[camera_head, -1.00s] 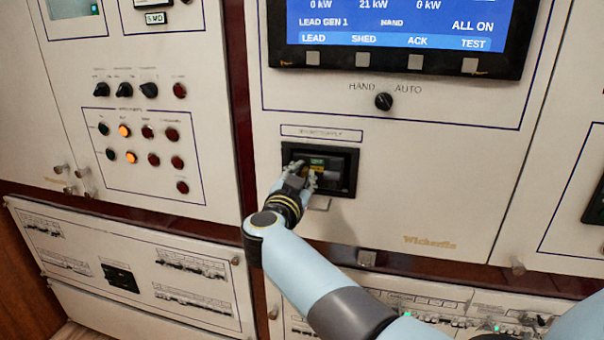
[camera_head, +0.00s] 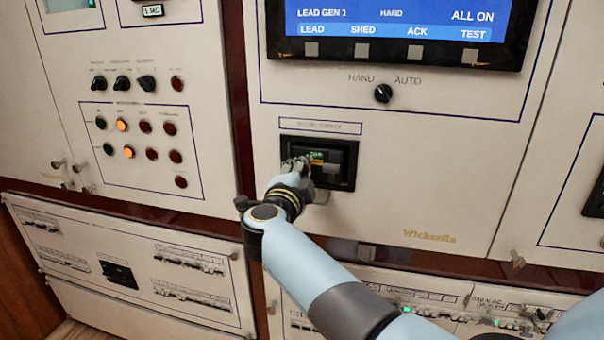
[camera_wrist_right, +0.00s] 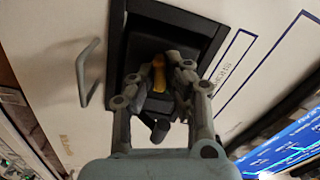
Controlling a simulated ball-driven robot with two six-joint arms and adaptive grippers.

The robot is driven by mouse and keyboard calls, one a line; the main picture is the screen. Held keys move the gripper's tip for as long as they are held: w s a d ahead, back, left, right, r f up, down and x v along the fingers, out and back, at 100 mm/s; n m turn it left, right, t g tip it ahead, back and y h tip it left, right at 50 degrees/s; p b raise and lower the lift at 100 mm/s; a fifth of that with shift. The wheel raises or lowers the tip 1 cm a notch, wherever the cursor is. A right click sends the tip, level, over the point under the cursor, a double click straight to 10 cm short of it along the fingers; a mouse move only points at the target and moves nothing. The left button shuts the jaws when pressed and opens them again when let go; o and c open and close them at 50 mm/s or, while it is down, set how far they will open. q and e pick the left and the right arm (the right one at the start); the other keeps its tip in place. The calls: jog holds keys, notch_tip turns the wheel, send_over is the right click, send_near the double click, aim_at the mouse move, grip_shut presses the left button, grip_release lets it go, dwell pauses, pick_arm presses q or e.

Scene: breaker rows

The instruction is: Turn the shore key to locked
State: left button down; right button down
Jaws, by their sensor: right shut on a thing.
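The shore unit is a dark recessed frame (camera_head: 346,170) under a narrow label plate on the middle cabinet. Inside it are a small green mark and a yellow part (camera_head: 318,161). My right gripper (camera_head: 298,166) reaches into the recess's left side. In the wrist view, the right gripper's fingers (camera_wrist_right: 158,88) are closed about a dark key-like piece (camera_wrist_right: 158,130), with the yellow part (camera_wrist_right: 158,75) between the fingertips. The fingers hide much of the key, so I cannot read its position. My left gripper is not in view.
A metal pull handle (camera_wrist_right: 88,72) stands out from the panel beside the recess. Above is a HAND/AUTO knob (camera_head: 383,93) and a blue screen (camera_head: 400,25). A panel of knobs and lamps (camera_head: 140,140) is at left; breaker rows (camera_head: 190,260) are below.

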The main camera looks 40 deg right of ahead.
jog(key=shift+f+m+b, duration=0.15)
jog(key=shift+m+b, duration=0.5)
jog(key=shift+m, duration=1.05)
